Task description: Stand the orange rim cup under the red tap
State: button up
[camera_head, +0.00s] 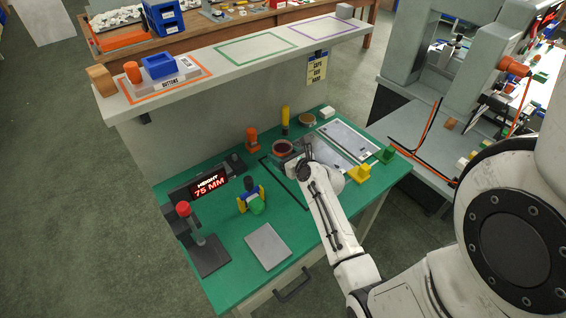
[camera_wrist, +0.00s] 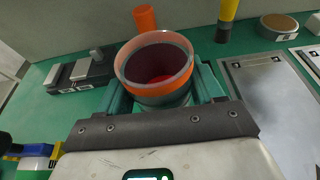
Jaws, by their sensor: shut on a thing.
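The orange rim cup (camera_wrist: 153,87) is a wide round cup with an orange band at its rim and a dark red inside. It shows small in the head view (camera_head: 283,148), at the back middle of the green table. My gripper (camera_head: 293,152) is shut on the cup, with a finger on either side in the wrist view. The cup looks upright; whether its base touches the table is hidden. A red-topped post on a dark base (camera_head: 208,257), with a red cap (camera_head: 183,208), stands at the table's front left; it may be the red tap.
A display reading 75 MM (camera_head: 209,185) stands behind the red-capped post. A blue, yellow and green piece (camera_head: 251,200) and a grey plate (camera_head: 267,246) lie between. An orange cylinder (camera_head: 252,138) and a yellow-black bottle (camera_head: 285,121) stand near the back wall. Yellow block (camera_head: 360,173) sits right.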

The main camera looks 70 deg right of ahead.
jog(key=shift+f, duration=1.35)
jog(key=shift+f+b, duration=0.2)
jog(key=shift+b, duration=0.1)
jog(key=o, duration=1.1)
